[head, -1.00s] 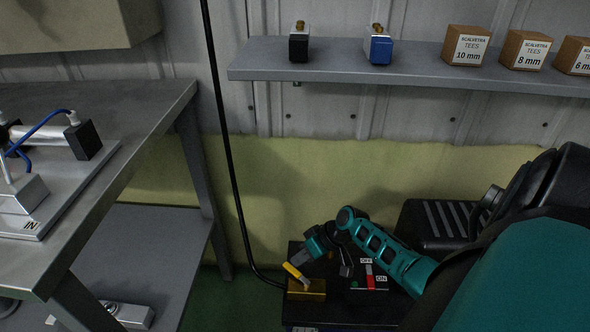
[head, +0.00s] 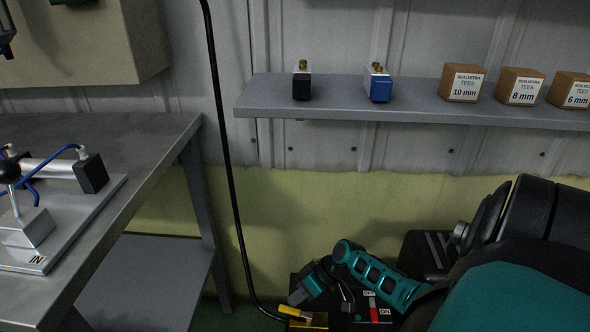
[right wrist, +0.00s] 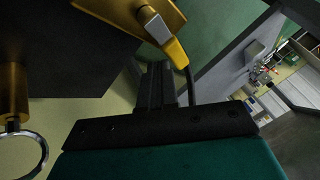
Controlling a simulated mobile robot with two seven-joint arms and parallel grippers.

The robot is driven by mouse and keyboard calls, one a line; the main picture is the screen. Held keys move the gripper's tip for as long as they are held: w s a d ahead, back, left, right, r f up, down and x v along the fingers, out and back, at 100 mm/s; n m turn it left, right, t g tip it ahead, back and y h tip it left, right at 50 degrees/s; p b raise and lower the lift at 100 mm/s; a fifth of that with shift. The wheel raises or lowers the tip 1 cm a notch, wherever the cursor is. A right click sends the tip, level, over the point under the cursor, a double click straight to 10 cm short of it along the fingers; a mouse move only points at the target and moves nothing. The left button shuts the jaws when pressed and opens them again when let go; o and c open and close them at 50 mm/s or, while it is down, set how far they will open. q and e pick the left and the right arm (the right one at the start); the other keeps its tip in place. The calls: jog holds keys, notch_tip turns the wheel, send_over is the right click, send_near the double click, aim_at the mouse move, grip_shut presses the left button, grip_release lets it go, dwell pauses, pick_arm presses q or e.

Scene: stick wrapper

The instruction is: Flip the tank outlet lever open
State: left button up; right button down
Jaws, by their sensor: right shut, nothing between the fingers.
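The outlet lever has a yellow handle (head: 294,312) on a brass valve block (head: 312,322) at the bottom of the head view. In the right wrist view the yellow handle (right wrist: 176,52) has a pale metal shank and slants across the brass block (right wrist: 115,12). My right gripper (head: 298,298) is shut and empty, just above and beside the handle in the head view. In the right wrist view its dark fingers (right wrist: 155,85) lie close to the handle's end; I cannot tell whether they touch. My left gripper is not clearly visible.
A red ON/OFF switch (head: 373,308) sits right of the valve, partly behind my right arm. A black hose (head: 232,190) hangs down to the valve area. A metal bench (head: 150,150) stands left; a wall shelf (head: 420,108) holds several boxes and fittings.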

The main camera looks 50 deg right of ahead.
pick_arm(q)
jog(key=shift+r, duration=0.3)
pick_arm(e)
jog(key=shift+s, duration=0.3)
pick_arm(q)
jog(key=r+p, duration=0.1)
jog(key=p, duration=0.2)
jog(key=a+r+p, duration=0.1)
jog(key=shift+s+r+p, duration=0.3)
jog(key=shift+r+p, duration=0.05)
pick_arm(e)
jog(key=v, duration=1.3)
pick_arm(q)
jog(key=shift+d, duration=0.1)
pick_arm(e)
jog(key=shift+w, duration=0.1)
